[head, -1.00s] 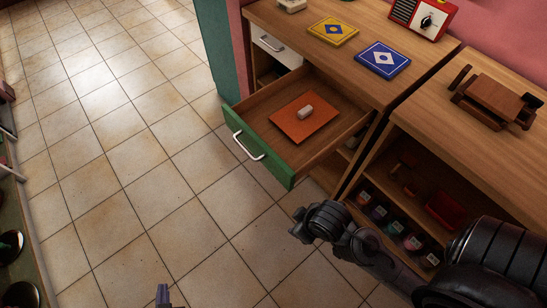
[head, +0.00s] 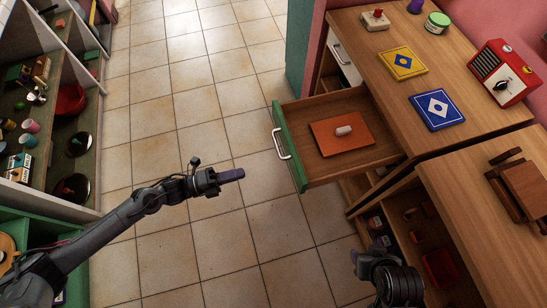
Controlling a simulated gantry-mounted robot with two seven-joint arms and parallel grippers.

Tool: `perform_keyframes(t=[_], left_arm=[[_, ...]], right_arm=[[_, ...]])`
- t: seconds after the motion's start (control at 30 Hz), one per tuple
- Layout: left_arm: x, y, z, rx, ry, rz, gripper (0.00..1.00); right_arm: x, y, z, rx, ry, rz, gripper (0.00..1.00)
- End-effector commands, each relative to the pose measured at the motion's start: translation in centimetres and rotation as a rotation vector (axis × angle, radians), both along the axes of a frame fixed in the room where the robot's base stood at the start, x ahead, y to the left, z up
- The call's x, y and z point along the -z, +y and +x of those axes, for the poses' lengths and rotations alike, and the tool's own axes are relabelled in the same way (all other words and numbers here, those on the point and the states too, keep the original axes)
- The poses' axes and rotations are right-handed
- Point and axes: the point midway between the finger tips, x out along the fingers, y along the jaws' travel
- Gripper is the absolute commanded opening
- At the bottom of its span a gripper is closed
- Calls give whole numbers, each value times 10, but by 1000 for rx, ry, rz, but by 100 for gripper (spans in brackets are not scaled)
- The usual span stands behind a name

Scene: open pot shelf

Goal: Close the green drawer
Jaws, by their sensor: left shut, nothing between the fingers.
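The green drawer (head: 291,148) is pulled out of the wooden cabinet, its green front and pale handle (head: 281,144) facing left. Inside it lie an orange board (head: 335,142) and a small pale block (head: 343,131). My left gripper (head: 232,175) is shut and empty, over the floor to the left of the drawer front, pointing right and apart from the handle. My right arm shows at the lower right, below the drawer, in front of the shelf; its fingers are not clearly seen.
The countertop holds a yellow tile (head: 402,63), a blue tile (head: 437,109) and a red radio (head: 502,72). Open shelves with pots (head: 72,100) stand at the left. Tiled floor between is clear.

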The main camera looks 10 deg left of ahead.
Motion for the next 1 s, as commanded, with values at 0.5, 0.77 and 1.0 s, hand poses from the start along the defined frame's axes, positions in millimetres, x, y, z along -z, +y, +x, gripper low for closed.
perform_keyframes(t=[0.5,0.77,1.0], left_arm=[[-4,-69,40,0,-8,-7,0],[-3,-104,59,0,-7,-5,0],[-4,-120,68,-1,-7,-4,0]], right_arm=[[14,0,0,0,2,1,48],[22,0,-1,1,4,1,48],[25,0,-1,1,5,0,48]])
